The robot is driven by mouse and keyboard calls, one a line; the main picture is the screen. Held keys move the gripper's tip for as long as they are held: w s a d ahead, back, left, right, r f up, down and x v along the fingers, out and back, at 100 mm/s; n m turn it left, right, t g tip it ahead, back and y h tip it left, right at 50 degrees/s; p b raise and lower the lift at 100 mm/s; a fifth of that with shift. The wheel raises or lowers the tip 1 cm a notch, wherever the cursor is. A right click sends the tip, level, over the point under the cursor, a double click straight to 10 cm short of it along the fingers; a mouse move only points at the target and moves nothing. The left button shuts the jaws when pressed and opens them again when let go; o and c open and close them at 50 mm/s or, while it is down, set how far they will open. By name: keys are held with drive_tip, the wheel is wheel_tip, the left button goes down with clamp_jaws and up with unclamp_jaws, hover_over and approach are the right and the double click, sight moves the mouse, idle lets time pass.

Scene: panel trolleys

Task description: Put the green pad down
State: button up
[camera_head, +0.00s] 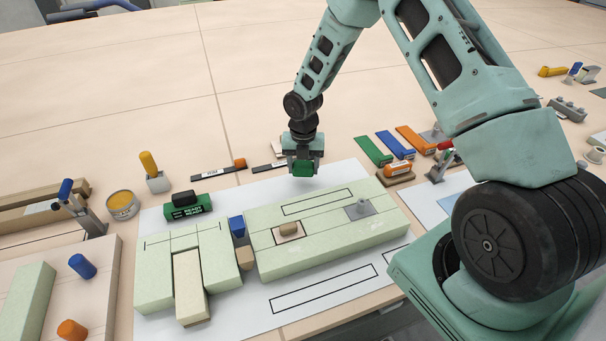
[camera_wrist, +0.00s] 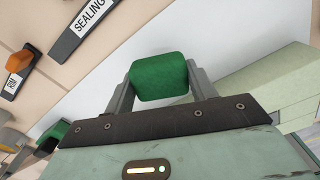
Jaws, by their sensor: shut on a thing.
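The green pad (camera_wrist: 159,77) is a small rounded block held between the two fingers of my gripper (camera_wrist: 160,85) in the wrist view. In the head view, my gripper (camera_head: 303,166) points down with the green pad (camera_head: 303,168) at its tips. It hangs near the back edge of the white sheet (camera_head: 345,172), behind the large pale green panel (camera_head: 330,240). The pad appears apart from the surface below.
Labelled dark strips (camera_head: 218,172) lie behind the sheet. Green, blue and orange strips (camera_head: 393,149) lie to the right. A yellow-handled tool (camera_head: 153,170) and a round tin (camera_head: 122,205) stand at the left. A U-shaped pale panel (camera_head: 155,265) lies front left.

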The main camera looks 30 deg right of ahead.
sight(303, 175)
drive_tip(key=shift+f, duration=1.7)
drive_tip(key=shift+f, duration=0.15)
drive_tip(key=o, duration=1)
wheel_tip(303, 175, up, 12)
drive_tip(key=shift+a+r+b, duration=0.1)
drive_tip(key=shift+a+b, duration=0.05)
drive_tip(key=shift+b, duration=0.15)
drive_tip(key=s+a+r+m, duration=1.05)
drive_tip(key=s+a, duration=0.35)
drive_tip(key=a, duration=0.2)
drive_tip(key=s+a+r+m, duration=0.1)
drive_tip(key=s+m, duration=0.2)
drive_tip(key=s, duration=0.3)
drive_tip(key=s+a+r+m, duration=0.2)
drive_tip(key=s+m, duration=0.2)
drive_tip(key=s, duration=0.2)
drive_tip(key=s+a+r+m, duration=0.1)
drive_tip(key=s+r+m, duration=0.1)
drive_tip(key=s+m, duration=0.2)
drive_tip(key=shift+s+a+r+y, duration=0.1)
drive_tip(key=shift+s+a+y, duration=0.05)
drive_tip(key=shift+s, duration=0.55)
drive_tip(key=shift+s+a+r+y, duration=0.1)
drive_tip(key=shift+s+a+y, duration=0.05)
drive_tip(key=shift+s, duration=0.5)
